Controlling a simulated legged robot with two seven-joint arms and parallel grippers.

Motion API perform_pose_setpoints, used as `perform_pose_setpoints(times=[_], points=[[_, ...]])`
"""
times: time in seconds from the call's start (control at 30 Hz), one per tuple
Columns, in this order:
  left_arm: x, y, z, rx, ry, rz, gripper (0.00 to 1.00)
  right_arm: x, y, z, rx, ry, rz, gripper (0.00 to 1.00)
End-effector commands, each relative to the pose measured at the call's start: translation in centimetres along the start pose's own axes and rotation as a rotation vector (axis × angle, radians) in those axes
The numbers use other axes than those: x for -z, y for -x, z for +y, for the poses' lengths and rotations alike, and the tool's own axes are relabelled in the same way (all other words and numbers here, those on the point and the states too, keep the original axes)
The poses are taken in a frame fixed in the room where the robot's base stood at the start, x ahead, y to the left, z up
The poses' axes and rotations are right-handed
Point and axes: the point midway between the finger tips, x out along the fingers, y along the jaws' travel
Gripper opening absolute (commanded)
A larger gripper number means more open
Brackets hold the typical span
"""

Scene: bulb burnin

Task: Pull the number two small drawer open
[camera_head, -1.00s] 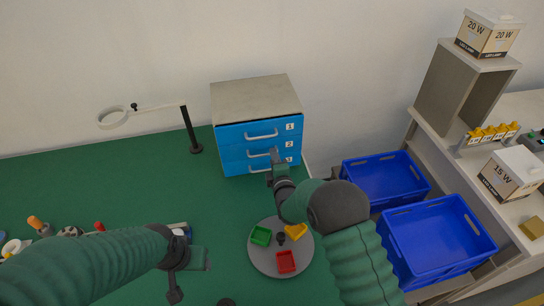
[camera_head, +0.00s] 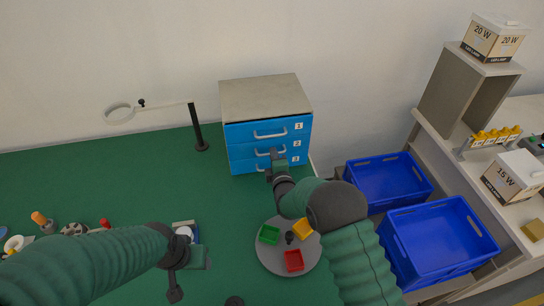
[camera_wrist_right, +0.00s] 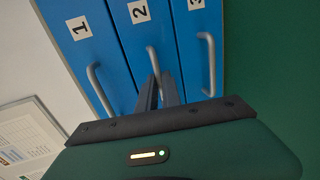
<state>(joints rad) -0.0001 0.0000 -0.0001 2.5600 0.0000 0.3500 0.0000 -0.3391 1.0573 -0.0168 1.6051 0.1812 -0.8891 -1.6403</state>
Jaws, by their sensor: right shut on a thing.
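The blue drawer cabinet (camera_head: 240,134) stands at the back of the green table, with drawers numbered 1, 2 and 3 from top to bottom. The number two drawer (camera_head: 240,152) is the middle one and looks flush with its neighbours. In the right wrist view, its grey handle (camera_wrist_right: 152,60) is between the fingers of my right gripper (camera_wrist_right: 158,88), which is shut on it. In the head view, this gripper (camera_head: 274,162) partly hides the drawer's middle and the drawer below. My left gripper (camera_head: 187,275) is low over the left table, away from the cabinet; its jaws are unclear.
A round grey tray (camera_head: 276,262) with red, green and yellow bins lies under my right arm. A magnifier stand (camera_head: 198,125) is left of the cabinet. Two blue crates (camera_head: 392,182) and a shelf (camera_head: 452,88) are at right. The table before the cabinet's left side is clear.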

Motion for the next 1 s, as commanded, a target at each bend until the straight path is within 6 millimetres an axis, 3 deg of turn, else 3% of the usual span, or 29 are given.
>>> perform_pose_setpoints(times=[1.0], points=[[-0.01, -0.03, 0.0, 0.0, 0.0, 0.0, 0.56, 1.34, 0.2, -0.45, 0.01, 0.001, 0.024, 0.0]])
